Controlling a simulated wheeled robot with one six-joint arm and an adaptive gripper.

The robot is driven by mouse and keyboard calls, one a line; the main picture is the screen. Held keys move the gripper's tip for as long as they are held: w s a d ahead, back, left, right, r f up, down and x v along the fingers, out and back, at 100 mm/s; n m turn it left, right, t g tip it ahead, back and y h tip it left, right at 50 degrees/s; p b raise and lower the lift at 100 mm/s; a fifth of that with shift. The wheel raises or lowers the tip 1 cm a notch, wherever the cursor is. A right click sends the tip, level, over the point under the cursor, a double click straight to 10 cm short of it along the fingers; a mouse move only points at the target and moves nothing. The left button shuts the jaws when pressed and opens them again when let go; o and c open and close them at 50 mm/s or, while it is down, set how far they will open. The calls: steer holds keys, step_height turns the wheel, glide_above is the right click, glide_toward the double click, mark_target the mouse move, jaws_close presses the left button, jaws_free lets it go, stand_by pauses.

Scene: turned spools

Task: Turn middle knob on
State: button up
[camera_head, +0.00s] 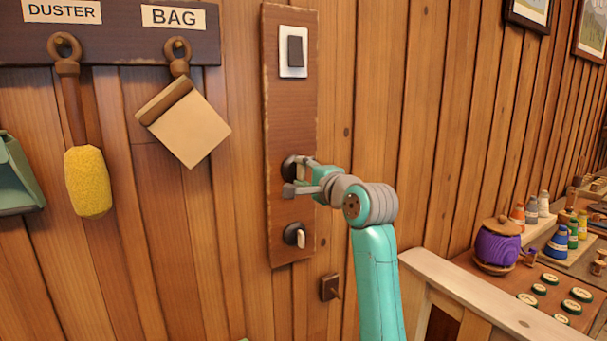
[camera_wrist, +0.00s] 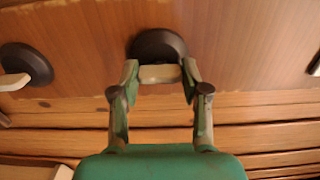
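A tall brown panel (camera_head: 290,110) on the wall carries a white-plated switch (camera_head: 294,52) at the top and two round dark knobs below. The middle knob (camera_head: 288,165) is partly hidden by my gripper (camera_head: 298,180). In the wrist view the middle knob (camera_wrist: 158,44) has a dark round base and a pale bar. My gripper (camera_wrist: 160,78) has a finger at each end of this bar, apparently touching it. The lower knob (camera_head: 294,234) has a pale upright bar and stands free. It also shows at the left of the wrist view (camera_wrist: 28,65).
A rack with a yellow duster (camera_head: 87,180) and a tan bag (camera_head: 184,122) hangs left of the panel. A small square wall fitting (camera_head: 329,288) sits below right. A bench with a purple pot (camera_head: 497,247) and paint bottles stands at the right.

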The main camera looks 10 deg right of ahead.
steer(key=o, duration=0.4)
steer(key=shift+o, duration=0.2)
steer(key=v, duration=1.2)
steer(key=shift+d, duration=0.1)
